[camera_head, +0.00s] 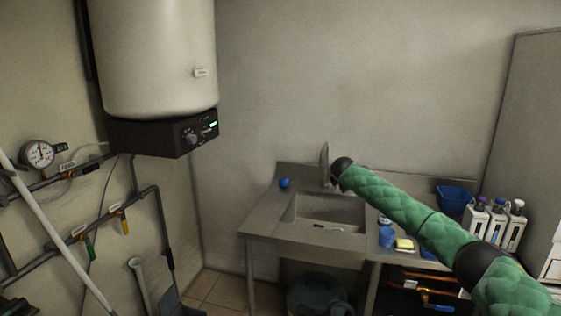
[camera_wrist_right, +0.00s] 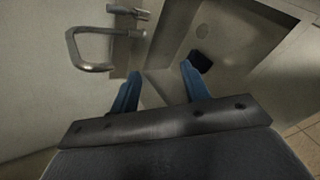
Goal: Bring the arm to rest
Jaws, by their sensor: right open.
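My right arm, in a green quilted sleeve, reaches from the lower right across the head view and ends over the sink (camera_head: 288,222). My right gripper (camera_head: 337,186) is small and mostly hidden by the wrist there. In the right wrist view, the two blue fingers of my right gripper (camera_wrist_right: 160,82) are spread apart with nothing between them. The bent metal tap (camera_wrist_right: 92,66) is close by, to the left of the fingers. A small dark item (camera_wrist_right: 200,62) shows by the right fingertip; I cannot tell what it is. My left gripper is not in view.
A blue sponge-like item (camera_head: 284,183) lies on the sink's left corner. A boiler (camera_head: 155,60) and pipes occupy the left wall.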

